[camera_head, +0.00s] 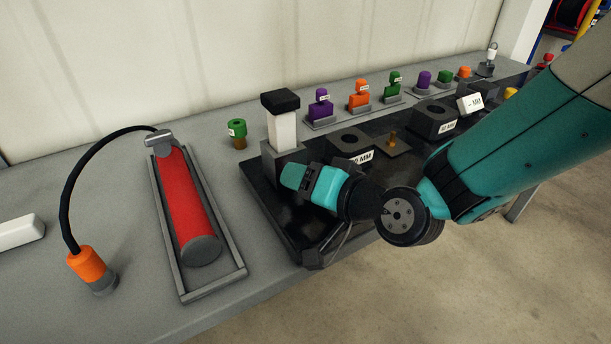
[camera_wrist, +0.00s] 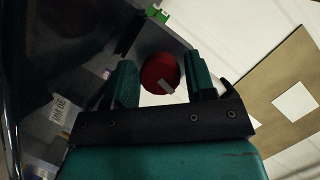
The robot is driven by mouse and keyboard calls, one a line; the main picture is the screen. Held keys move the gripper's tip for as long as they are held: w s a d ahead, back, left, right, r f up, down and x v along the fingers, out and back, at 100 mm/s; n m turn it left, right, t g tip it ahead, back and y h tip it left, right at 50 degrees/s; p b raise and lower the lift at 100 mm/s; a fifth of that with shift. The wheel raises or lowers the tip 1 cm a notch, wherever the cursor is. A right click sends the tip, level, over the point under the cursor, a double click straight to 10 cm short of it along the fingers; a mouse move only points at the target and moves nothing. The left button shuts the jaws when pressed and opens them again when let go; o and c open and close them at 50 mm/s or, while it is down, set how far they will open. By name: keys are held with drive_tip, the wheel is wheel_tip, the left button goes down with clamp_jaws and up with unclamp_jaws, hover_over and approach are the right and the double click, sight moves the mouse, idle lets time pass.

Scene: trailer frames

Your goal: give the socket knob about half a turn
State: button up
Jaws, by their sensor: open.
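A round red knob (camera_wrist: 158,70) with a pale grey mark near its lower right edge shows in the wrist view. It appears between the two teal fingers of my gripper (camera_wrist: 162,78), with a narrow gap to the right finger. The left finger looks very close to its edge, and I cannot tell if they touch. My gripper is open. In the head view my gripper (camera_head: 298,179) is low in front of a white post (camera_head: 282,133) with a black top, above the black board. The knob does not show in the head view.
A red cylinder (camera_head: 188,200) lies in a grey tray (camera_head: 161,225) at left, with a black hose to an orange-capped end (camera_head: 88,265). A black board (camera_head: 268,210) carries labelled blocks (camera_head: 436,119). Purple, orange and green pieces (camera_head: 359,97) stand behind.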

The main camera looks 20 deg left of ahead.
drive_tip(key=c, duration=0.6)
